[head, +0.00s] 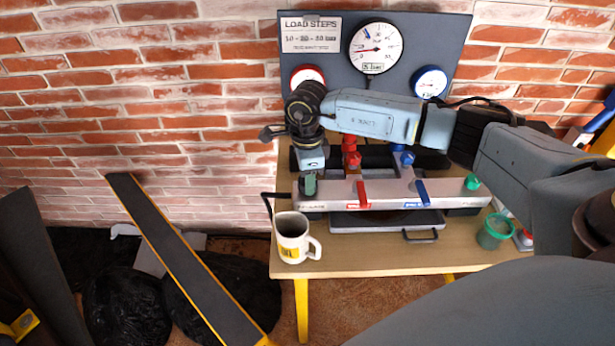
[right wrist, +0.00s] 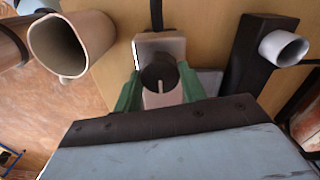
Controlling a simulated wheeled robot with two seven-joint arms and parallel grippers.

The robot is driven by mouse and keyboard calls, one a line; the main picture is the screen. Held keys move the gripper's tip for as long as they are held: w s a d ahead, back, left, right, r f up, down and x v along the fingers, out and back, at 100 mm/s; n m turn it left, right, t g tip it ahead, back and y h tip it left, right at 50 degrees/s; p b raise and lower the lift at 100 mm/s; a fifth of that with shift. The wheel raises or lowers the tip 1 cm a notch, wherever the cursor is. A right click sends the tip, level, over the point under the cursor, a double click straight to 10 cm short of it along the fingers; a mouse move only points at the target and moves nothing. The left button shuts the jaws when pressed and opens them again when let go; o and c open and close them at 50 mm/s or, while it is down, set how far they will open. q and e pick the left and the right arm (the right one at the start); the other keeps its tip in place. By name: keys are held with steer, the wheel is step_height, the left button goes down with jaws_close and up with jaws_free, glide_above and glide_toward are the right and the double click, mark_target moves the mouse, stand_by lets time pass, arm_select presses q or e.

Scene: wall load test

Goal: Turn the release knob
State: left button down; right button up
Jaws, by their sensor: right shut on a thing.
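The release knob (right wrist: 158,70) is a dark round knob with a pale pointer mark, at the left end of the grey manifold block (head: 335,195). In the head view my gripper hides it. My right gripper (head: 309,186) points down over that end of the block. In the right wrist view the green fingers of the right gripper (right wrist: 159,88) stand on either side of the knob, shut on it. My left gripper is not in view.
A white mug (head: 288,252) stands close in front of the block's left end. A red lever (head: 362,193) and a blue lever (head: 422,192) sit along the block. A green cup (head: 494,231) stands at right. A gauge panel (head: 445,60) rises behind.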

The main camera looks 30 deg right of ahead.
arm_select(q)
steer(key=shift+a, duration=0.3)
arm_select(e)
steer(key=o, duration=1)
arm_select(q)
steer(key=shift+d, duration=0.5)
